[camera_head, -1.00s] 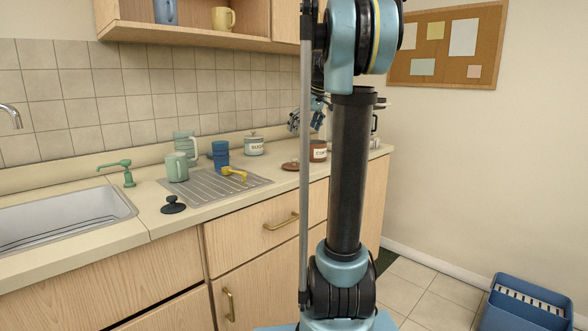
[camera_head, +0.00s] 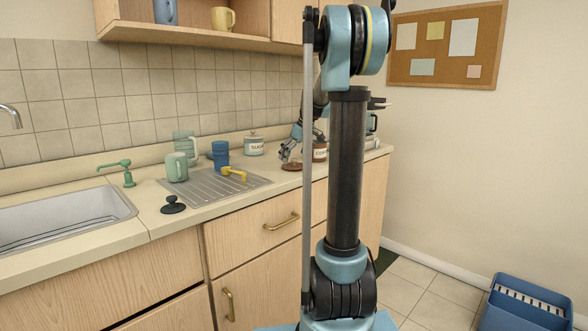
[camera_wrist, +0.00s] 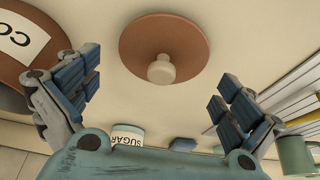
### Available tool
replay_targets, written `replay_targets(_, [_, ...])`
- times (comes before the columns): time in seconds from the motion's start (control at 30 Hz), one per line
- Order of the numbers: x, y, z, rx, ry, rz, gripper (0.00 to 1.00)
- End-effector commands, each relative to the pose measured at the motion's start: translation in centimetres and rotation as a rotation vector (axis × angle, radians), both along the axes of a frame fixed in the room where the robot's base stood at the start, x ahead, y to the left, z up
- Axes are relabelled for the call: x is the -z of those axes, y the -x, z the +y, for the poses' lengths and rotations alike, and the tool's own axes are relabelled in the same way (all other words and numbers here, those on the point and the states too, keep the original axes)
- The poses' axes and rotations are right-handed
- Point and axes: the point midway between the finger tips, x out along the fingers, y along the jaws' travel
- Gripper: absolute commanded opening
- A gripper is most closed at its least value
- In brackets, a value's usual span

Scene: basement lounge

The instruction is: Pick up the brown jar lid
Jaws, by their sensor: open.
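The brown jar lid (camera_wrist: 164,45) is a round disc with a cream knob (camera_wrist: 161,69). It lies flat on the counter and shows in the wrist view at top centre. In the head view the lid (camera_head: 291,166) sits near the right part of the counter, in front of the brown jar. My gripper (camera_head: 290,151) is just above the lid in the head view. In the wrist view my gripper (camera_wrist: 158,98) is open, with its blue-padded fingers wide apart and the lid ahead between them. The fingers do not appear to touch it.
The brown labelled jar (camera_wrist: 25,55) stands close beside the left finger. The sugar jar (camera_head: 254,146) stands behind on the counter.

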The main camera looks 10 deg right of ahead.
Motion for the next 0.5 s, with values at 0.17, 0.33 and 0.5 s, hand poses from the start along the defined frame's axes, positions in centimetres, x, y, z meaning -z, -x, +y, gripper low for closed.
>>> replay_targets(0.17, [1.23, -0.42, 0.31, -0.001, 0.0, 0.0, 1.0])
replay_targets(0.33, [1.3, -0.45, 0.33, -0.001, 0.0, 0.0, 1.0])
replay_targets(0.5, [1.3, -0.45, 0.33, -0.001, 0.0, 0.0, 0.77])
